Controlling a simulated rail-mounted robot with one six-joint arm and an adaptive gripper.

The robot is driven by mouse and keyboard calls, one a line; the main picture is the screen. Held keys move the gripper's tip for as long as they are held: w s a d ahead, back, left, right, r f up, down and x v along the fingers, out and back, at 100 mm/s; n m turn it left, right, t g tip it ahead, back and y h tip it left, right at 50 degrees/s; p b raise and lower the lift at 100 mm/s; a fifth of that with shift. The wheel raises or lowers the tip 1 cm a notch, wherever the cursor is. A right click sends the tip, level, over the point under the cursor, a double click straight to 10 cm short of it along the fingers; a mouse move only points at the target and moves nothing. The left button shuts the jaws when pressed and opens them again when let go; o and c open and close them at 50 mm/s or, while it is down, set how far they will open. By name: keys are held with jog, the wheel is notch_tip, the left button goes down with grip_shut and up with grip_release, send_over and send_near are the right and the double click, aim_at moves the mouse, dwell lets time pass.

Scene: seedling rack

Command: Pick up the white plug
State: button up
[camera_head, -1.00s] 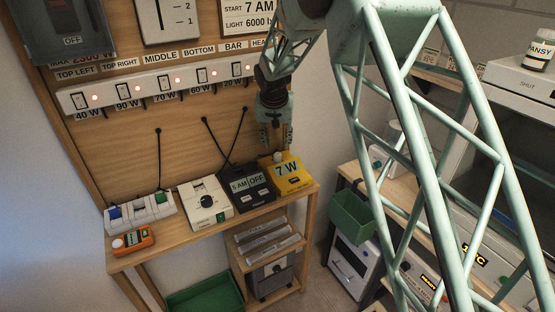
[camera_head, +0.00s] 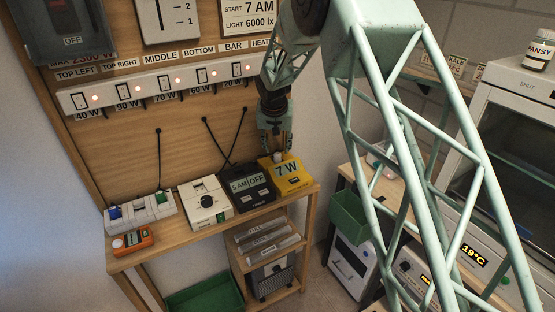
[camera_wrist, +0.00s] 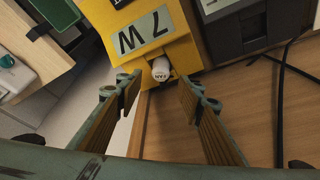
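The white plug (camera_wrist: 161,69) is a small round white piece with dark lettering on its end. It sits at the edge of the yellow meter (camera_wrist: 165,45), which reads 7 W. In the wrist view my gripper (camera_wrist: 158,88) is open, with one finger on each side of the plug and a gap to both. In the head view my gripper (camera_head: 275,148) points down just above the yellow meter (camera_head: 287,174), and the plug (camera_head: 278,157) shows only partly below the fingers.
A black timer (camera_head: 252,186) reading 5 AM OFF stands left of the meter, then a white box with a dial (camera_head: 206,201). An orange meter (camera_head: 133,241) is at the far left. Black cords (camera_head: 228,140) hang on the board behind. A green bin (camera_head: 349,215) is to the right.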

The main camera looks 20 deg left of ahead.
aim_at(278, 153)
jog(key=shift+x, duration=1.95)
jog(key=shift+s, duration=0.1)
jog(key=shift+c, duration=0.2)
jog(key=c, duration=1)
jog(key=shift+r, duration=0.1)
jog(key=shift+r, duration=4.85)
